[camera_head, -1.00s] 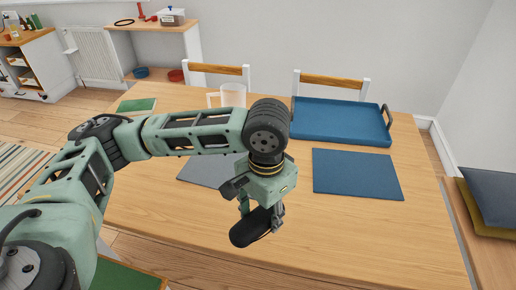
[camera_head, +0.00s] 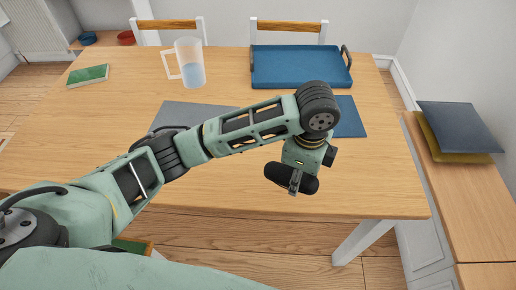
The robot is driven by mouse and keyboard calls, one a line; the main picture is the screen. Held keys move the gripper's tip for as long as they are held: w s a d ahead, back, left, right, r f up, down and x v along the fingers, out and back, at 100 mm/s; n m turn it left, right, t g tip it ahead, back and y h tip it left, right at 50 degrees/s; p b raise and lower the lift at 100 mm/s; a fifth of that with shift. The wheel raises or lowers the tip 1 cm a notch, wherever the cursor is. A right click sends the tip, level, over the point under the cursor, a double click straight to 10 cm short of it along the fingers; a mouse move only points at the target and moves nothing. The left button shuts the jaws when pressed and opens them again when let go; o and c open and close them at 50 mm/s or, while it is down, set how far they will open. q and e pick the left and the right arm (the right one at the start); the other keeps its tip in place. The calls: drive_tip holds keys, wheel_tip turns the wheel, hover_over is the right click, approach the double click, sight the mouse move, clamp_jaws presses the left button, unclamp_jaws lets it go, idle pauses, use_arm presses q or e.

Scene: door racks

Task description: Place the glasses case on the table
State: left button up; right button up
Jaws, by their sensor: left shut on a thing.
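A black glasses case (camera_head: 291,178) is held in my left gripper (camera_head: 295,184), whose fingers are shut on it. The case is long and rounded. It hangs over the near part of the wooden table (camera_head: 235,190), near its front edge; I cannot tell how high above the surface it is. My right gripper is not in view.
A blue tray (camera_head: 300,67), a clear jug (camera_head: 191,65) and a green book (camera_head: 88,75) are on the table's far half. A grey mat (camera_head: 180,115) and a blue mat (camera_head: 350,117) lie partly behind my arm. The front right tabletop is clear. Cushions (camera_head: 458,127) lie on a bench at right.

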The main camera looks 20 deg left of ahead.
use_arm(q)
drive_tip(key=w+a+f, duration=0.4)
drive_tip(key=a, duration=0.1)
drive_tip(key=w+a+f+p, duration=0.1)
drive_tip(key=w+a+f, duration=0.1)
drive_tip(key=a, duration=0.1)
drive_tip(key=shift+w+a+f, duration=0.1)
drive_tip(key=shift+w, duration=0.2)
drive_tip(key=shift+f, duration=2)
drive_tip(key=shift+f, duration=0.1)
drive_tip(key=o, duration=1.2)
drive_tip(key=shift+f, duration=0.1)
wheel_tip(320, 180, up, 12)
drive_tip(key=shift+r+b, duration=0.25)
drive_tip(key=shift+b, duration=0.1)
